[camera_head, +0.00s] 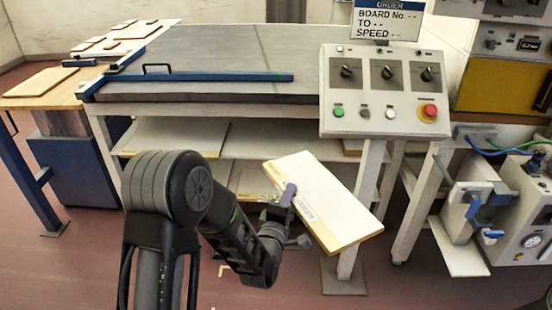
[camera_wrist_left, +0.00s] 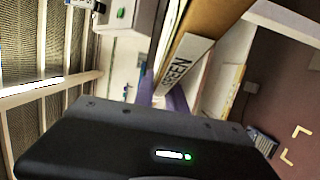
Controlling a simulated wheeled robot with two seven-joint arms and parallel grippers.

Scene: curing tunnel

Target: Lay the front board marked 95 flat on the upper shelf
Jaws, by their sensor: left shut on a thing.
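My left gripper (camera_head: 289,195) is shut on the near long edge of a white-topped board (camera_head: 325,195) with tan edges. The board is held tilted in the air, in front of the shelves and the control panel's post. The upper shelf (camera_head: 243,140) is under the grey-topped conveyor, behind my arm. A board (camera_head: 170,133) lies flat on its left part. My right gripper is not in view.
The control panel (camera_head: 385,92) stands on a post (camera_head: 364,195) right beside the held board. A lower shelf (camera_head: 250,180) also holds boards. A wooden table (camera_head: 60,92) with boards is at left. Equipment (camera_head: 510,215) stands at right. The upper shelf's middle looks bare.

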